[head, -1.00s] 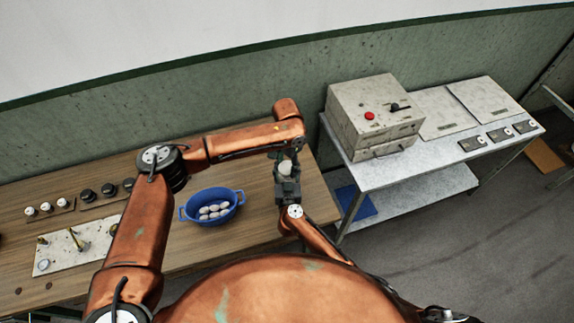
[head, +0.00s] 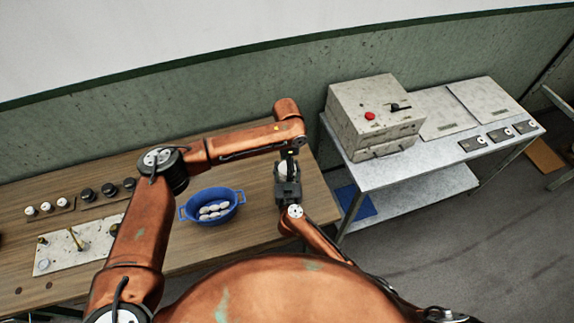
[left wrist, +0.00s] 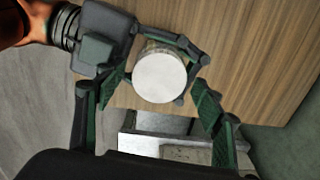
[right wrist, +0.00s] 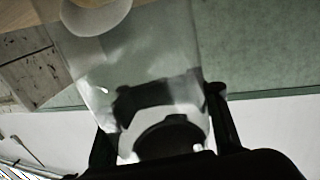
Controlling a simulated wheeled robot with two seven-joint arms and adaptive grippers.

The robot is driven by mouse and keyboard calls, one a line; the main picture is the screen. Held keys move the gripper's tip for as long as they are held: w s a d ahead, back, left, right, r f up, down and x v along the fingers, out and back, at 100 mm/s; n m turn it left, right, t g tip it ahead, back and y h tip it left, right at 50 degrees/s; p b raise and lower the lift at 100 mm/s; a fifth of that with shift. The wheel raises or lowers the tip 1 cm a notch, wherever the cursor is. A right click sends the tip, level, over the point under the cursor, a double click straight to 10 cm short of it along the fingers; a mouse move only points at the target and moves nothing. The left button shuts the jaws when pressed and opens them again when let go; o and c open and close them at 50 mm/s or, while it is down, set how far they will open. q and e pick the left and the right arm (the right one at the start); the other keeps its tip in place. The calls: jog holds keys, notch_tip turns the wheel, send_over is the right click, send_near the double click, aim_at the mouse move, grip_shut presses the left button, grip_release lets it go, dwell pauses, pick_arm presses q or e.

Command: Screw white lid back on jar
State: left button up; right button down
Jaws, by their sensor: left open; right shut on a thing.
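The white lid (left wrist: 160,78) shows in the left wrist view as a round disc seen from above, at the top of the jar. In the right wrist view the clear jar (right wrist: 150,65) fills the space between my right gripper's fingers, with the pale lid (right wrist: 95,14) at its far end. My right gripper (head: 287,181) is shut on the jar, above the wooden table's right end. My left gripper (head: 288,156) is directly above, open, its green-padded fingers on either side of the lid and apart from it. I cannot tell whether the lid is threaded on.
A blue basin (head: 231,212) with several white cocoons (head: 213,211) stands left of the jar on the wooden table (head: 255,226). Knobs and a gauge panel (head: 62,262) lie farther left. A grey metal table (head: 440,153) with a control box (head: 372,112) stands to the right.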

pick_arm(q)
jog(key=shift+r, duration=2.25)
jog(key=shift+c, duration=0.3)
notch_tip(320, 180, up, 4)
jog(key=n, duration=0.5)
jog(key=shift+f+n, duration=0.25)
jog(key=shift+n, duration=0.15)
jog(key=shift+f, duration=4.05)
jog(key=shift+c, duration=0.3)
